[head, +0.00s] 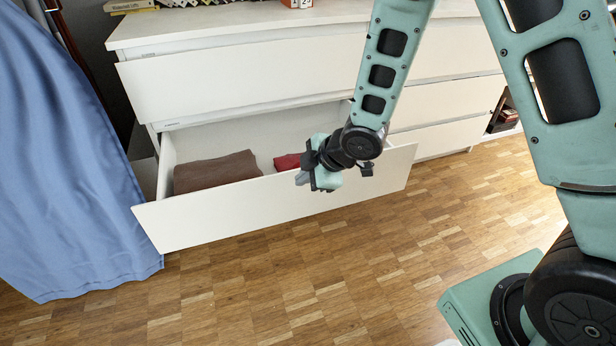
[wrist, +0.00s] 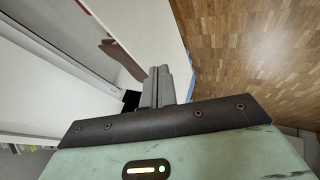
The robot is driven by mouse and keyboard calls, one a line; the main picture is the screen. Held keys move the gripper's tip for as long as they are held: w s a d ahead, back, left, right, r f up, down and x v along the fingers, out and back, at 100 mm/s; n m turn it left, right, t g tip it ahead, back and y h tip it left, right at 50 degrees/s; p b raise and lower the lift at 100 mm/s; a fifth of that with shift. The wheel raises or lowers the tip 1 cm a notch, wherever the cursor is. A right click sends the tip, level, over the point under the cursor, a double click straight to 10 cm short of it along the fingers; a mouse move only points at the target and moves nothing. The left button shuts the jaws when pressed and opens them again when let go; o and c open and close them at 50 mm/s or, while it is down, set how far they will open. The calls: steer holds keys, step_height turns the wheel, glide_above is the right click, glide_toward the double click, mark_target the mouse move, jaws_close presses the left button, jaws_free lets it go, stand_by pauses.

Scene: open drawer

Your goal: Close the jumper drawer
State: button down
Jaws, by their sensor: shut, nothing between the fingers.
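The jumper drawer (head: 240,208) is the white bottom drawer of the dresser and stands pulled out in the head view. A folded brown jumper (head: 215,171) lies in its left part, and a red folded cloth (head: 287,162) lies near the middle, partly hidden by my arm. My gripper (head: 302,178) is at the drawer's front panel, near its top edge; I cannot tell if it touches. In the wrist view my gripper (wrist: 164,86) has its fingers together and empty, with the drawer front (wrist: 150,30) just ahead and the brown jumper (wrist: 122,58) beyond.
The white dresser (head: 240,75) has a slightly protruding drawer above the open one. A blue curtain (head: 65,160) hangs at the left, close to the drawer's left corner. The parquet floor (head: 270,285) in front is clear. Several items lie on the dresser top.

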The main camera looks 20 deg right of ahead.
mark_target(288, 178)
steer(key=w+f, duration=0.1)
steer(key=w, duration=0.1)
steer(key=w+a+f+b, duration=0.1)
steer(key=w+f, duration=0.1)
steer(key=w+a+f+b, duration=0.1)
steer(key=w, duration=0.1)
steer(key=shift+a+f, duration=0.1)
steer(key=shift+f, duration=0.3)
steer(key=shift+w, duration=0.35)
